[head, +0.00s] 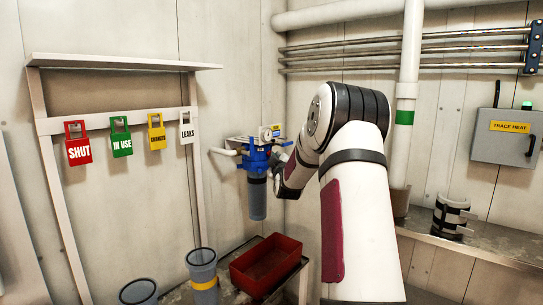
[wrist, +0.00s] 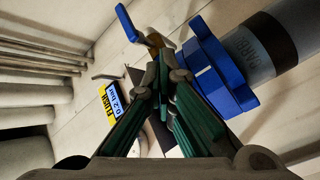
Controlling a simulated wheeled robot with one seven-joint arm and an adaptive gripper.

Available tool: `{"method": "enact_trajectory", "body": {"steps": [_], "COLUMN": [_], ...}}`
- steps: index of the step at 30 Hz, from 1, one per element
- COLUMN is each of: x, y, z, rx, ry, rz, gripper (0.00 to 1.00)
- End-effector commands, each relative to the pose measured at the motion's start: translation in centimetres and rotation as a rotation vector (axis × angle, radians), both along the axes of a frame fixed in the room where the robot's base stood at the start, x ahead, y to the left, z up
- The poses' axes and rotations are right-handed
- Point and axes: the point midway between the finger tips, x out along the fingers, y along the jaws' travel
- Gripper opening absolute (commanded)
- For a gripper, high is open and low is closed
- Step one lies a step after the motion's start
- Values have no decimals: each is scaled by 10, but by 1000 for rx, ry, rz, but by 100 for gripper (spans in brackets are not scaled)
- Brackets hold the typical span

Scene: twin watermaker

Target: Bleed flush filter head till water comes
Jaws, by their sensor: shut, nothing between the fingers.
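The flush filter is on the back wall in the head view, with a blue head (head: 256,160) above a grey bowl (head: 257,198). A small round gauge (head: 266,134) sits at its top. In the wrist view the blue head (wrist: 215,70) and the bowl (wrist: 262,48) lie at upper right. A blue lever (wrist: 129,24) and a small brass-coloured part (wrist: 155,38) are beside the head. A yellow FLUSH label (wrist: 110,103) is at left. My gripper (wrist: 162,82) is shut and empty, its fingertips close to the blue head; contact cannot be told. No water is visible.
A red bin (head: 266,265) and a grey canister with a yellow band (head: 203,278) stand below the filter. Coloured tags, including a SHUT tag (head: 77,145), hang at left. A trace heat box (head: 506,135) is on the right wall. A white pipe (head: 409,80) runs down behind my arm.

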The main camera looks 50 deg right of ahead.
Motion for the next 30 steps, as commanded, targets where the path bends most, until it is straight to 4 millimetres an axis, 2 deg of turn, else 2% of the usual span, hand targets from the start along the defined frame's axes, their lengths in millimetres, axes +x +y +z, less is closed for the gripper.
{"method": "enact_trajectory", "body": {"steps": [6, 16, 30], "x": [0, -16, -24], "y": [1, -1, -2], "z": [0, 0, 0], "rx": [0, 0, -1], "ry": [0, 1, 0], "rz": [2, 1, -1], "gripper": [0, 0, 0]}}
